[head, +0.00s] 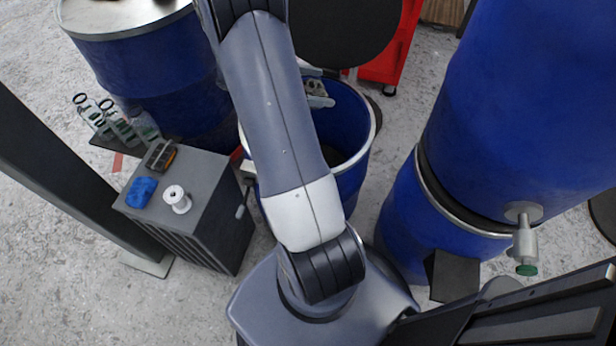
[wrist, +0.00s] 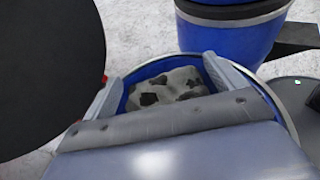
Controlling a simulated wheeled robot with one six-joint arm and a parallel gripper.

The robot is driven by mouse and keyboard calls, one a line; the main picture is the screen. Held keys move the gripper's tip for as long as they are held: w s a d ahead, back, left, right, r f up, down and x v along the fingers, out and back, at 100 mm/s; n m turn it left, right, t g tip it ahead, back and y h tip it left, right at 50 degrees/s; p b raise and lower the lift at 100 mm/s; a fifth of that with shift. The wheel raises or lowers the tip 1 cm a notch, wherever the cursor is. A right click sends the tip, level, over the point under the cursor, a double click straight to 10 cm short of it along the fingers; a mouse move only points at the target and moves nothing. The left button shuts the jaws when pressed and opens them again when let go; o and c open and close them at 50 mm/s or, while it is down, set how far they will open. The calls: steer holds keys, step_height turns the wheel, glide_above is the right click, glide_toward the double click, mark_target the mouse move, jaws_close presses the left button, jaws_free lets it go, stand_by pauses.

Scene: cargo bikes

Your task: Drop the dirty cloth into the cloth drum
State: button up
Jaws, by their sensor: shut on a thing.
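The dirty cloth (wrist: 168,88) is grey with dark blotches and lies crumpled between the fingers of my gripper (wrist: 166,82) in the wrist view. In the head view a small part of the cloth (head: 316,87) shows beside my gripper (head: 318,95), mostly behind my arm. My gripper is shut on the cloth. The cloth drum (head: 373,128) is an open blue drum with a pale rim, partly hidden by my arm. In the wrist view the drum (wrist: 284,112) surrounds the cloth from above; the cloth's height relative to the rim is hard to tell.
A grey cabinet (head: 205,205) left of the drum carries a blue cloth (head: 141,191), a white spool (head: 177,199) and a brush (head: 161,154). Closed blue drums stand at upper left (head: 150,65) and right (head: 530,110), the right one with a tap (head: 525,240). A red cart (head: 395,50) stands behind.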

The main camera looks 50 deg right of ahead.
steer(key=shift+f+b, duration=2.45)
steer(key=shift+f, duration=0.35)
steer(key=o, duration=0.7)
steer(key=p+v, duration=0.2)
steer(key=v, duration=0.8)
steer(key=shift+w+a, duration=0.2)
steer(key=shift+a, duration=0.15)
steer(key=shift+r, duration=0.1)
steer(key=b+x, duration=0.2)
steer(key=x, duration=0.9)
step_height(320, 180, up, 4)
steer(key=p, duration=0.4)
steer(key=shift+w+r, duration=0.1)
steer(key=shift+r, duration=0.05)
steer(key=shift+r+p, duration=0.7)
steer(key=shift+r, duration=0.05)
